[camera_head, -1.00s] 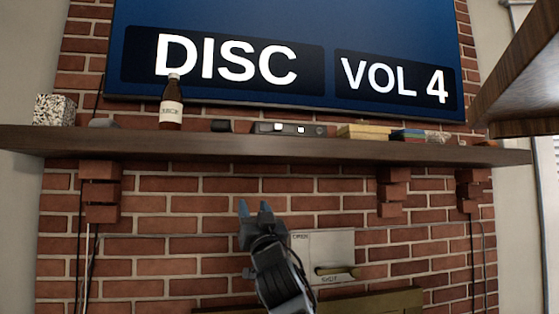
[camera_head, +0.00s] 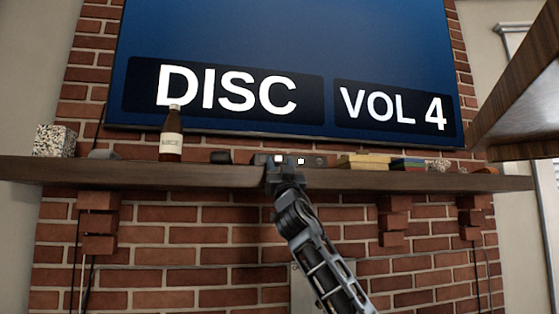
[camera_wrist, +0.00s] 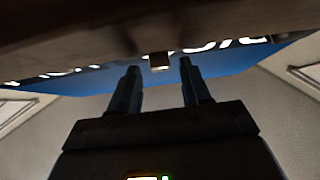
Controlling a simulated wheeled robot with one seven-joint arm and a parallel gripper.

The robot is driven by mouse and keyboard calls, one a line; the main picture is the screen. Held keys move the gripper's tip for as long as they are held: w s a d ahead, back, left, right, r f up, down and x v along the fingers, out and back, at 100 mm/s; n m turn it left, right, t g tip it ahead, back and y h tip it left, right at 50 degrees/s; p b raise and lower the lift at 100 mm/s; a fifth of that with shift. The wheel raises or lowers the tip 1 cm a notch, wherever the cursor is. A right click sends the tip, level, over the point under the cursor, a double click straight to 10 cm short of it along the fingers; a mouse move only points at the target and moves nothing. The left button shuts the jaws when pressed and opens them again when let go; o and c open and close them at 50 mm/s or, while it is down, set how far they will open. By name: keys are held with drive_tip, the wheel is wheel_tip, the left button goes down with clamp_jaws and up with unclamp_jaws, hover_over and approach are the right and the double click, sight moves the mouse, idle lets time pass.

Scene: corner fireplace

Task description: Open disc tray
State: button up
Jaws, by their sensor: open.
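The disc player is a low black unit (camera_head: 318,161) on the mantel shelf (camera_head: 120,172), below the TV. Two small white squares show on its front. My gripper (camera_head: 284,167) is raised in front of the shelf edge and covers part of the player's left half in the head view. In the wrist view, my gripper (camera_wrist: 157,66) has its two fingers apart with nothing held. A small dark block (camera_wrist: 159,61) shows beyond and between the fingertips; I cannot tell what it is. No extended tray is visible.
Yellow boxes (camera_head: 362,161) and coloured cases (camera_head: 408,164) lie right of the player. The TV (camera_head: 290,60) reads "DISC VOL 4". A wooden edge (camera_head: 520,90) juts in at upper right.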

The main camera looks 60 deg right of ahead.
drive_tip(key=shift+w+d+r, duration=0.25)
drive_tip(key=shift+r, duration=0.15)
clamp_jaws()
idle(0.5)
